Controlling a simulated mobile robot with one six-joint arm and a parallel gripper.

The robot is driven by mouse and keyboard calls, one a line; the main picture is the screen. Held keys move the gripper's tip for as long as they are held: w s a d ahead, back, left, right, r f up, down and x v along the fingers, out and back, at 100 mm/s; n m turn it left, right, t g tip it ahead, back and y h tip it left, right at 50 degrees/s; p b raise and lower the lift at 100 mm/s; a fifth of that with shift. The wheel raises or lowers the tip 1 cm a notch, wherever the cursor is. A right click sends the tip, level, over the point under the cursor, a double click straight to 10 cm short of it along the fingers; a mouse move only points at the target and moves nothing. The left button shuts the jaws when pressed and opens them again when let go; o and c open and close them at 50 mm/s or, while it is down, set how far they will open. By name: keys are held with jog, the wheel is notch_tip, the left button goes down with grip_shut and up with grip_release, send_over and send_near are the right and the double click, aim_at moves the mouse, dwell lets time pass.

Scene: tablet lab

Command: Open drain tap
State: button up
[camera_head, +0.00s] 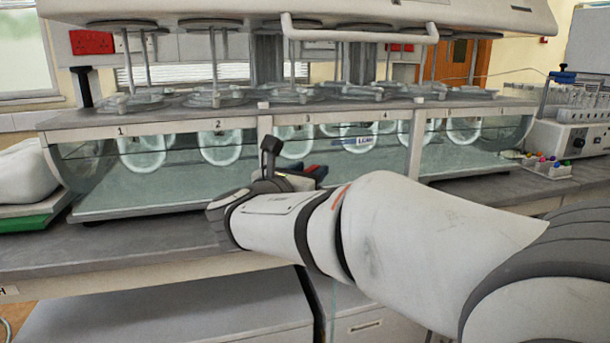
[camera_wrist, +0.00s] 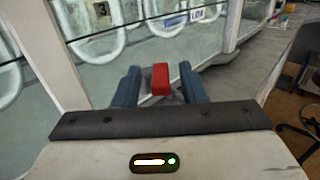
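The drain tap's red handle (camera_wrist: 160,80) stands at the front of the glass tank, in the middle of the wrist view. My gripper (camera_wrist: 159,72) has its two blue fingers on either side of the handle, with a small gap on each side. The fingers are open and do not seem to touch it. In the head view a bit of red (camera_head: 311,169), probably the handle, shows beside a blue finger behind my wrist. The tap's lower body and outlet are hidden by the gripper.
The tablet tester's glass tank (camera_head: 150,185) spans the bench, with numbered vessel positions and raised shafts above. A white bag-like object (camera_head: 27,172) on a green-edged base stands at left. A rack with coloured caps (camera_head: 547,166) stands at right. The bench front (camera_head: 110,257) is clear.

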jog(key=shift+w+d, duration=0.1)
jog(key=shift+w, duration=0.05)
jog(key=shift+c, duration=0.2)
grip_shut()
jog(key=shift+d+n+t+y, duration=0.2)
jog(key=shift+n+t+y, duration=0.5)
jog(key=shift+y, duration=0.4)
jog(key=shift+o, duration=0.2)
grip_release()
jog(key=p+v, duration=0.1)
jog(key=v, duration=0.7)
